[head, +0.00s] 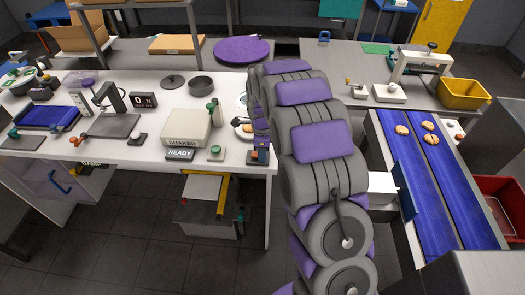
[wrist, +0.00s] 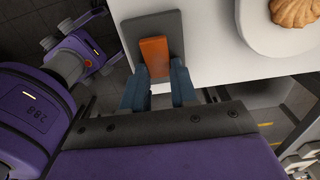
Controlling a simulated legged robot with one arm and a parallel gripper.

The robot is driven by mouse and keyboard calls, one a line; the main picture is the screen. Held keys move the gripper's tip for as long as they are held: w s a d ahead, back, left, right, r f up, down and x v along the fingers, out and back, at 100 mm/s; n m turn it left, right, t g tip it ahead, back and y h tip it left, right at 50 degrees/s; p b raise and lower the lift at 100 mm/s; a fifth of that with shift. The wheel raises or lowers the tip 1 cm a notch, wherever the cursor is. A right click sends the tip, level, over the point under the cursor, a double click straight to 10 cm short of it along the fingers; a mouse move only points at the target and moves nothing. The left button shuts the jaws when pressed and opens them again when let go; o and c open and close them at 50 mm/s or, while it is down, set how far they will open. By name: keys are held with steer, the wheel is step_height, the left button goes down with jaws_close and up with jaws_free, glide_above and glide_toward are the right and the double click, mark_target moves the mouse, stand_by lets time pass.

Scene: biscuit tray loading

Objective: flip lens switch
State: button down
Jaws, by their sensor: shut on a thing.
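The lens switch shows in the wrist view as an orange lever (wrist: 155,56) on a dark grey base plate (wrist: 173,22), at the edge of the white table. My gripper (wrist: 157,86) is shut on the orange lever, with one blue-grey finger on each side of it. The lever's lower end sits between the fingers. In the head view my purple and grey arm reaches to the right end of the white table, and the dark base (head: 258,158) shows beside it. The arm hides most of the gripper there.
A biscuit (wrist: 296,12) on a round white dish (wrist: 262,38) lies close to the switch. Blue conveyors (head: 420,190) with biscuits run at the right.

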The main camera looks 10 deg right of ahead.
steer(key=shift+r, duration=0.1)
steer(key=shift+w+a+r+h+p, duration=0.1)
steer(key=shift+h+p, duration=0.6)
steer(key=shift+h, duration=0.1)
steer(key=shift+w+a+g+h, duration=0.15)
steer(key=shift+a+g+h, duration=0.15)
steer(key=shift+g+h, duration=0.5)
steer(key=shift+a+r+h+b, duration=0.1)
steer(key=shift+h+b, duration=0.35)
steer(key=shift+h, duration=0.15)
steer(key=c, duration=0.9)
jaws_free()
steer(key=p+v, duration=0.3)
steer(key=v, duration=1.4)
steer(key=shift+a+r, duration=0.1)
steer(key=shift+a, duration=0.05)
